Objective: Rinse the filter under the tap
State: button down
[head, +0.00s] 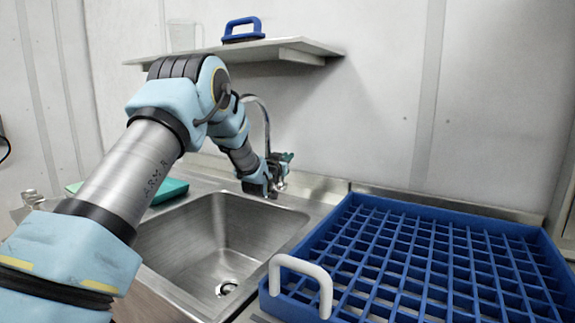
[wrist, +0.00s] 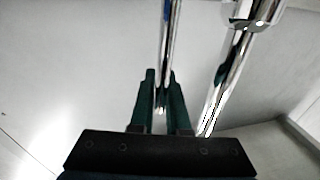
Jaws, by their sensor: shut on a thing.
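The chrome tap (head: 266,118) rises behind the sink (head: 222,232) in the head view, with its spout arching up. My gripper (head: 283,160) is at the tap, above the sink's back right corner. In the wrist view my gripper's green fingers (wrist: 161,78) are shut on a slim chrome rod (wrist: 166,45), which looks like the tap's lever. A thicker chrome pipe of the tap (wrist: 225,80) stands just right of the fingers, apart from them. I cannot make out the filter in either view. No water stream is visible.
A blue gridded rack (head: 400,262) with a white handle (head: 303,270) fills the right. A teal object (head: 170,190) lies left of the sink, partly behind my arm. A shelf (head: 285,46) above holds a blue-handled block (head: 241,31) and a clear jug (head: 185,37).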

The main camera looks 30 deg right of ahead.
jog(key=shift+s+a+b, duration=0.15)
jog(key=shift+a+b, duration=0.15)
jog(key=shift+b, duration=0.4)
jog(key=shift+r, duration=0.1)
jog(key=c, duration=0.9)
grip_release()
jog(key=b+v, duration=0.3)
jog(key=v, duration=0.7)
jog(key=shift+s+a+f, duration=0.2)
jog(key=shift+s+f, duration=0.1)
jog(key=shift+f, duration=0.1)
